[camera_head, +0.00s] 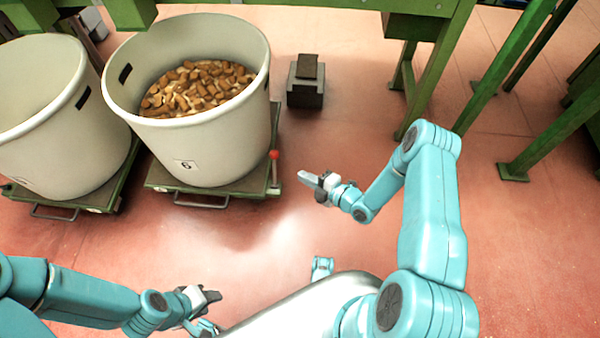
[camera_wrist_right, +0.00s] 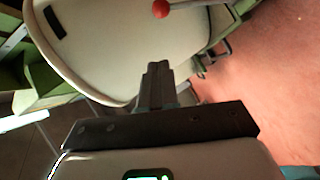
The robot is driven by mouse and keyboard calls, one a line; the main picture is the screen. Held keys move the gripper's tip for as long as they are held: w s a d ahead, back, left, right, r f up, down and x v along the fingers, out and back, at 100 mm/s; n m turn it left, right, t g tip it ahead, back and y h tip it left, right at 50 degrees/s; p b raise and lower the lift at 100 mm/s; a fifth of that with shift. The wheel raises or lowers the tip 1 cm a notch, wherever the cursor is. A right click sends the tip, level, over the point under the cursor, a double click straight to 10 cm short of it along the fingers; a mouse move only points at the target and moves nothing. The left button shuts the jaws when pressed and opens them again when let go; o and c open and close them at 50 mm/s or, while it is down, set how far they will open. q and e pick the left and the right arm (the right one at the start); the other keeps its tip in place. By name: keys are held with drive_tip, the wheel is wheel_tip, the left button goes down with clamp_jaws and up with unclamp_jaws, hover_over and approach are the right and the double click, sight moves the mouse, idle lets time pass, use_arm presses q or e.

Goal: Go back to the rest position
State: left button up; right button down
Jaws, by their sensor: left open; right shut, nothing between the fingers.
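My right gripper (camera_head: 309,179) is shut and empty, held above the floor to the right of the numbered bin. In the right wrist view its closed fingers (camera_wrist_right: 155,85) point at the pale bin wall (camera_wrist_right: 120,45), with nothing between them. My left gripper (camera_head: 213,296) is open and empty, low at the bottom left of the head view, in front of the bins. The gap between its fingers is hard to see at this size. No cork is in either gripper.
A cream bin (camera_head: 235,150) marked 6, holding many corks (camera_head: 195,88), stands on a green wheeled cart (camera_head: 160,178). A red knob (camera_head: 274,155) is at the cart's right. Another bin (camera_head: 75,140) stands left. A dark block (camera_head: 305,85) and green legs (camera_head: 425,85) are behind. Floor between is clear.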

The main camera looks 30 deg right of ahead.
idle(0.5)
drive_tip(key=w+a+r+g+y, duration=0.1)
drive_tip(key=w+a+r+g, duration=0.15)
drive_tip(key=a+r, duration=0.75)
drive_tip(key=s+a+f+m+g+h, duration=0.1)
drive_tip(key=s+f+m+g, duration=0.1)
drive_tip(key=s+m+g, duration=0.4)
drive_tip(key=s+a+f+m+g+h, duration=0.1)
drive_tip(key=s+f+m, duration=0.2)
drive_tip(key=s+m, duration=0.55)
drive_tip(key=s+a+f+m+g+h, duration=0.2)
drive_tip(key=s+m+g, duration=0.2)
drive_tip(key=s+m, duration=0.3)
wheel_tip(320, 180, up, 30)
drive_tip(key=s+p, duration=0.1)
drive_tip(key=p, duration=2.9)
drive_tip(key=shift+s+a+p, duration=0.2)
drive_tip(key=shift+s+p, duration=0.1)
drive_tip(key=shift+s, duration=0.1)
